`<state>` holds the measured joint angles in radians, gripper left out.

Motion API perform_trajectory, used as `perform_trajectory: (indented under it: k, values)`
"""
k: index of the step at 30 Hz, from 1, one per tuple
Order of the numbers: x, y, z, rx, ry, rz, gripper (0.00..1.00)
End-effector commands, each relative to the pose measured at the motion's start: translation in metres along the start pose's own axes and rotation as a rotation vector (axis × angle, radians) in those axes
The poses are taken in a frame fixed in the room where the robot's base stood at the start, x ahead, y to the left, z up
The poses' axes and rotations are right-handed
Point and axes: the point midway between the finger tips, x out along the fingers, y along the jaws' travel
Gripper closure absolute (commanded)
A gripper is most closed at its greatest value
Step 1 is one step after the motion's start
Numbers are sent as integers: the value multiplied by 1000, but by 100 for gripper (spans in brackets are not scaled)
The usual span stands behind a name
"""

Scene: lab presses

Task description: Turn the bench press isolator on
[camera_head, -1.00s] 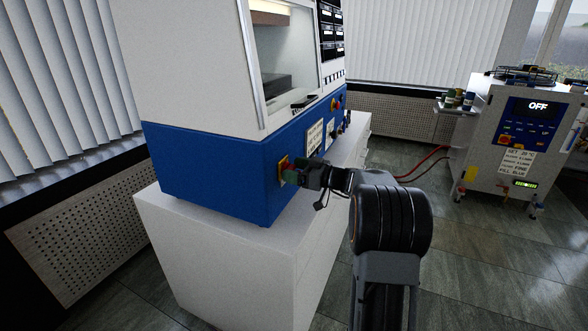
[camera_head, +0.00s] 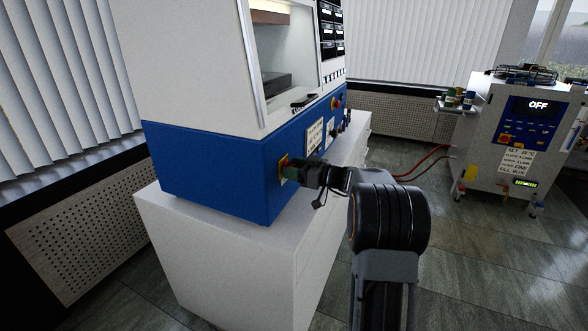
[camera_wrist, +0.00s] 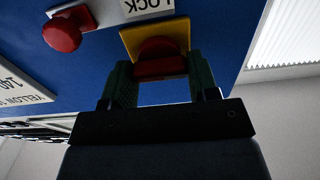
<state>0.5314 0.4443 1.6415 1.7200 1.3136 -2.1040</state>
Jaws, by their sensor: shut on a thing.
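The bench press (camera_head: 215,160) has a white upper body and a blue lower panel, and stands on a white cabinet. Its isolator (camera_wrist: 158,58) is a red knob on a yellow plate, on the blue panel. The knob's exact angle is hard to tell.
A red mushroom button (camera_wrist: 62,34) sits beside the isolator, with a white label partly reading "LOCK" (camera_wrist: 147,6). Another machine (camera_head: 520,135) with an "OFF" display stands at the right, red hoses running from it. The floor between is open.

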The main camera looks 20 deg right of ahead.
Motion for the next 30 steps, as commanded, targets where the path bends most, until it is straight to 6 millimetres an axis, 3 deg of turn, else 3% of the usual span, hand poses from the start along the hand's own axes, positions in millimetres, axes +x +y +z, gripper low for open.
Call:
perform_trajectory:
  k: [11,30]
  values:
    - [0,0,4,132,2,2,69]
    - [0,3,2,727,2,1,69]
